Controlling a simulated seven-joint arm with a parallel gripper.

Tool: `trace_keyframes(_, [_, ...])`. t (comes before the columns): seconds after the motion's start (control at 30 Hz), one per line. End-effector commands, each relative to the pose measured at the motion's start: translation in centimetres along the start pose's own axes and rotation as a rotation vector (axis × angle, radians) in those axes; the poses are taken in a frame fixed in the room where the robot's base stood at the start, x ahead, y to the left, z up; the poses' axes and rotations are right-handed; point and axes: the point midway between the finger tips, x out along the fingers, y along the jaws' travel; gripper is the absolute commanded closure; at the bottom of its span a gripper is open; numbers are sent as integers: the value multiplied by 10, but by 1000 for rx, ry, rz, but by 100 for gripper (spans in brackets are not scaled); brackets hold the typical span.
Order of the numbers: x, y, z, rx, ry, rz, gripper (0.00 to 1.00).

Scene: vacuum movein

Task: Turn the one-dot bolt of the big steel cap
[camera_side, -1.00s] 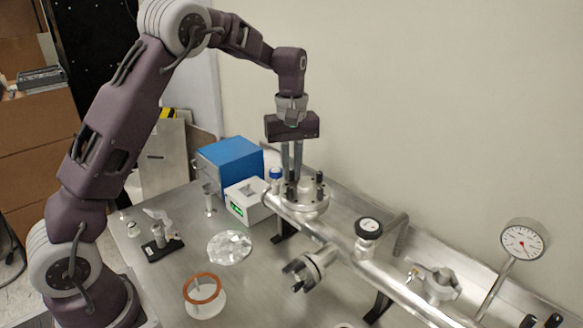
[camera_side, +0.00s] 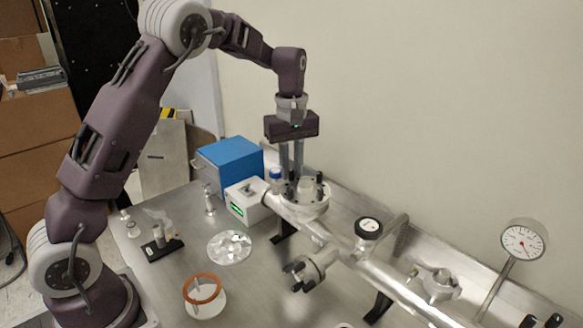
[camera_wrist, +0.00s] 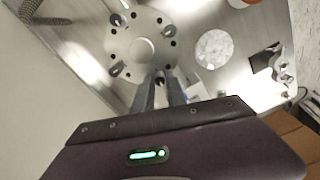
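The big steel cap (camera_side: 309,206) is a round flange on top of the steel pipe. It also shows in the wrist view (camera_wrist: 143,47), with several bolts and holes around its rim. My gripper (camera_side: 291,176) points straight down over the cap's left rear edge. In the wrist view, its two fingers (camera_wrist: 160,77) stand apart, with a dark bolt head (camera_wrist: 159,81) between their tips. I cannot tell whether they touch it. Another dark bolt (camera_side: 320,179) stands on the cap's far side. The dot marks are too small to read.
A blue box (camera_side: 230,163) and a white device (camera_side: 247,200) stand close left of the cap. A foil disc (camera_side: 229,247) and an orange-ringed part (camera_side: 202,289) lie in front.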

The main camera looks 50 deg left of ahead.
Motion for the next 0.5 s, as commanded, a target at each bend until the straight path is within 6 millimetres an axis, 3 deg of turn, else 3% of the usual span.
trace_keyframes(0.07, [0,0,0,0,-1,0,65])
trace_keyframes(0.37, [-1,0,1,1,-3,-1,65])
trace_keyframes(0.5, [-22,1,1,1,-1,3,65])
